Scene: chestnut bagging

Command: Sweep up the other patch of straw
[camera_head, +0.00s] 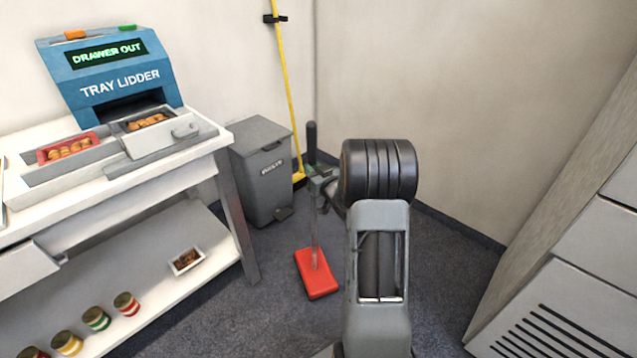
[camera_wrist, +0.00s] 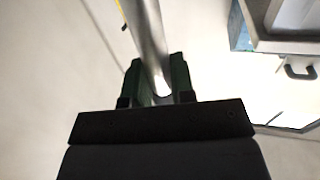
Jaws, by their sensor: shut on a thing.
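My gripper (camera_head: 321,183) is shut on the upright grey shaft of a long-handled red dustpan (camera_head: 317,275). The dustpan's black grip (camera_head: 311,140) rises above my gripper. Its red pan is low over the dark floor, and I cannot tell whether it touches. In the wrist view the metal shaft (camera_wrist: 146,38) passes between the green fingers of my gripper (camera_wrist: 158,82). A broom with a yellow handle (camera_head: 287,85) leans in the corner, held by a black wall clip. Its head is mostly hidden behind the bin and dustpan. I see no straw in either view.
A grey pedal bin (camera_head: 262,172) stands left of the dustpan. A white bench (camera_head: 228,142) with a blue tray lidder (camera_head: 110,75) is at the left, with tins and a small tray on its lower shelf. A grey cabinet (camera_head: 560,310) is at the right. Floor around the pan is clear.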

